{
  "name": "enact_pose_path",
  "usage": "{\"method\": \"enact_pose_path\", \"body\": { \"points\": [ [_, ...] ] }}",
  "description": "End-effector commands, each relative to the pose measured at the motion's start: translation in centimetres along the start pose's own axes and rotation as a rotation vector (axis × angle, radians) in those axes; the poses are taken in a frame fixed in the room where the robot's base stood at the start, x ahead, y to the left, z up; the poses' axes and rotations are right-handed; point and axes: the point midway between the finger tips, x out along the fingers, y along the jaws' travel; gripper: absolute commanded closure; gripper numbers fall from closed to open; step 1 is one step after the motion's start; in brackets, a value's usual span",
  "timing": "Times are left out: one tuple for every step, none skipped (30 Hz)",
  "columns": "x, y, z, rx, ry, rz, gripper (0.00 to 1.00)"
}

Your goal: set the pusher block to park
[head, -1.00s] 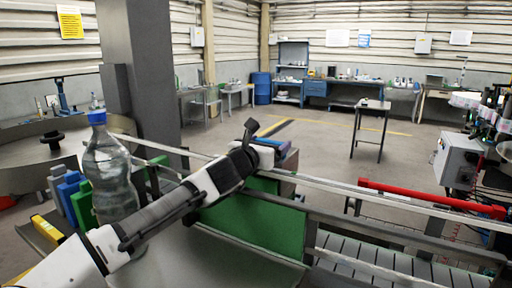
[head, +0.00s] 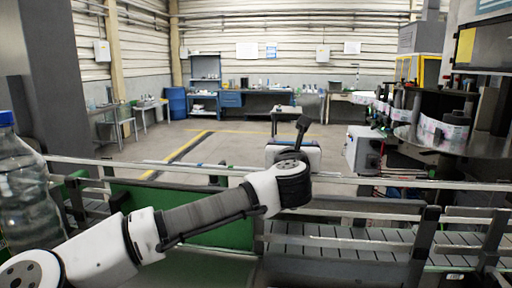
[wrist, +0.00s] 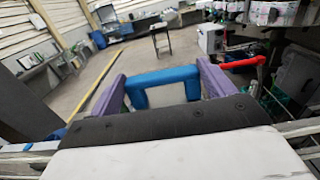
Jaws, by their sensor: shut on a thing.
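My gripper (wrist: 162,72) shows two purple fingers in the wrist view, shut on a blue arch-shaped piece (wrist: 150,79) with an open middle. In the head view the gripper end (head: 294,153) is beyond my wrist, above the conveyor rails, and the blue piece cannot be made out clearly there. I cannot identify the pusher block for sure; no label or park mark is readable in either view.
A clear bottle with a blue cap (head: 20,185) stands at the left. A green panel (head: 220,230) and metal rails (head: 350,181) run across the front, with a slatted conveyor (head: 340,240) at right. The label reel machine (head: 450,130) stands right. A red bar (wrist: 243,62) lies right of the fingers.

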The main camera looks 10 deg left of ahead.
Motion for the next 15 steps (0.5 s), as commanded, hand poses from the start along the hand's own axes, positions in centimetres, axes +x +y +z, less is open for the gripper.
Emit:
{"method": "enact_pose_path", "body": {
  "points": [
    [0.0, -1.6, 0.0, 0.004, -0.002, -0.01, 0.59],
    [0.0, -2.1, 0.0, 0.004, -0.002, -0.008, 0.59],
    [0.0, -2.9, 0.1, 0.004, -0.002, -0.009, 0.59],
    [0.0, -3.3, 0.1, 0.004, -0.002, -0.007, 0.59],
    [0.0, -3.8, 0.1, 0.003, -0.002, -0.007, 0.59],
    [0.0, -4.3, 0.1, 0.003, -0.002, -0.006, 0.59],
    [0.0, -4.6, 0.1, 0.002, -0.002, -0.005, 0.59],
    [0.0, -4.9, 0.1, 0.002, -0.002, -0.005, 0.59],
    [0.0, -5.2, 0.1, 0.002, -0.002, -0.005, 0.59],
    [0.0, -5.4, 0.1, 0.002, -0.002, -0.004, 0.59],
    [0.0, -5.5, 0.1, 0.002, -0.001, -0.003, 0.59],
    [0.0, -5.7, 0.1, 0.002, -0.001, -0.003, 0.59],
    [0.1, -5.8, 0.1, 0.002, -0.001, -0.003, 0.59],
    [0.0, -5.8, 0.1, 0.002, -0.002, -0.003, 0.59],
    [0.0, -5.9, 0.1, 0.002, -0.002, -0.003, 0.59]
  ]
}}
